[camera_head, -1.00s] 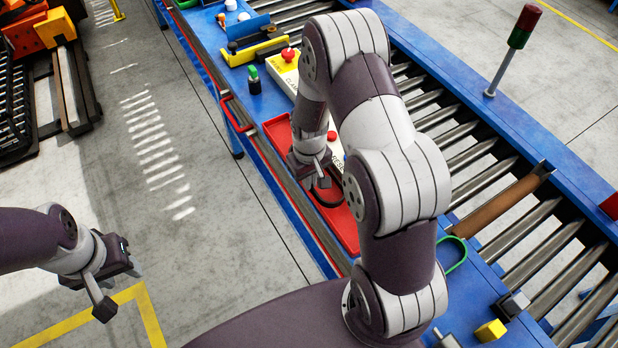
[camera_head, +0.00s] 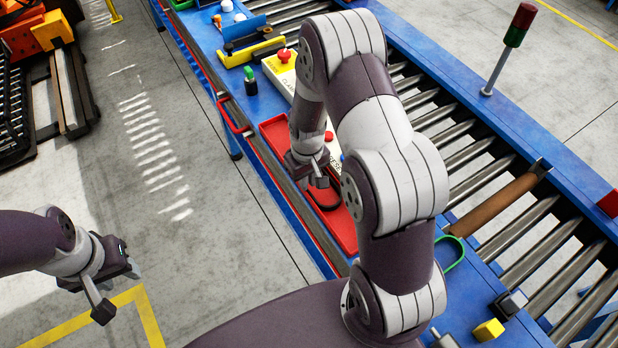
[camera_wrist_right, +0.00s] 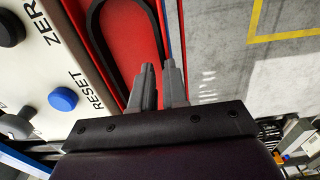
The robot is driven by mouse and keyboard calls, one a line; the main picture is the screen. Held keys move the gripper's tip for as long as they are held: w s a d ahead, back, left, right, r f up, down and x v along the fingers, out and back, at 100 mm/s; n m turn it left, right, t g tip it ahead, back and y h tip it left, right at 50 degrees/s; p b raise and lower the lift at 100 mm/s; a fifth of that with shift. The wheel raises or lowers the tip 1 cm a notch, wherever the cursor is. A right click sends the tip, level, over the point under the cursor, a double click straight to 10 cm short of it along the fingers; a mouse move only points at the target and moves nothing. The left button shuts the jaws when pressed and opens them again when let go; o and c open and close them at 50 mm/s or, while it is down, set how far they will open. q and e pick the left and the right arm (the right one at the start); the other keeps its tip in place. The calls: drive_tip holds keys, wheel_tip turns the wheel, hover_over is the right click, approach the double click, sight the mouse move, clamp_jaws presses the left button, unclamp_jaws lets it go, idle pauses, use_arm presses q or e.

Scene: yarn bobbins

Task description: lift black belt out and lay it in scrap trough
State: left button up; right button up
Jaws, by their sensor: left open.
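The black belt (camera_wrist_right: 92,24) is a dark closed loop over the floor of the red scrap trough (camera_head: 343,230). In the right wrist view one strand runs to between the fingertips of my right gripper (camera_wrist_right: 158,64). Those fingers are close together, with the strand appearing pinched; the contact is partly hidden. In the head view my right gripper (camera_head: 320,180) points down into the trough, the belt (camera_head: 329,209) just below it. Whether the whole loop touches the trough floor is unclear. My left gripper (camera_head: 118,288) is open and empty, over the floor at lower left.
A cream control panel with a blue button (camera_wrist_right: 62,99) stands right beside the trough. A red mushroom button (camera_head: 285,56) and a yellow bracket (camera_head: 252,53) lie farther back. A roller conveyor with a brown roller (camera_head: 495,205) and a signal post (camera_head: 502,65) are to the right.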

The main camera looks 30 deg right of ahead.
drive_tip(key=shift+s+a+f, duration=0.1)
drive_tip(key=shift+s+f, duration=0.35)
drive_tip(key=shift+s, duration=0.05)
drive_tip(key=shift+w+r, duration=0.2)
drive_tip(key=shift+r, duration=0.1)
drive_tip(key=r+b, duration=0.1)
drive_tip(key=w+r, duration=0.1)
drive_tip(key=r, duration=0.1)
drive_tip(key=shift+r+b, duration=0.3)
drive_tip(key=shift+b, duration=0.05)
wheel_tip(320, 180, up, 9)
drive_tip(key=b, duration=0.1)
drive_tip(key=shift+s+r, duration=0.15)
drive_tip(key=shift+s, duration=0.1)
drive_tip(key=shift+s, duration=0.15)
